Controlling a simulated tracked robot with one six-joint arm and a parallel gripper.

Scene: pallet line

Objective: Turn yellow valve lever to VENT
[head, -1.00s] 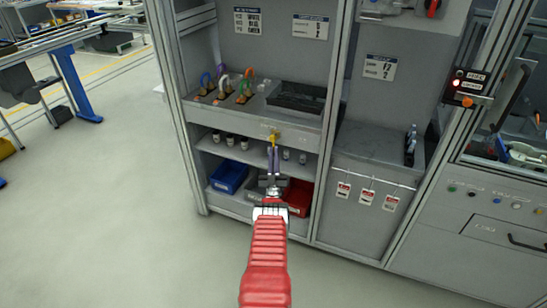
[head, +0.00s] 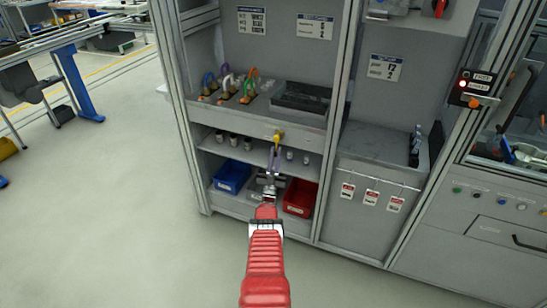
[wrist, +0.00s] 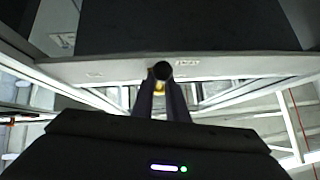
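The yellow valve lever (head: 278,137) is on the front edge of the cabinet's upper shelf, hanging roughly downward. In the wrist view the yellow lever (wrist: 160,89) shows between my two fingers, below a dark round end. My gripper (head: 273,153) reaches up from below in front of the cabinet, with its dark fingertips at the lever. In the wrist view my gripper (wrist: 161,82) has one finger on each side of the lever; whether both press on it I cannot tell. Small labels, too blurred to read surely, sit on the panel (wrist: 120,68) either side of the lever.
Above the lever are coloured hooked handles (head: 229,86) and a black tray (head: 302,98). Below are a blue bin (head: 231,176) and a red bin (head: 299,197) near my arm. A cabinet post (head: 329,140) stands to the right. Open floor lies left.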

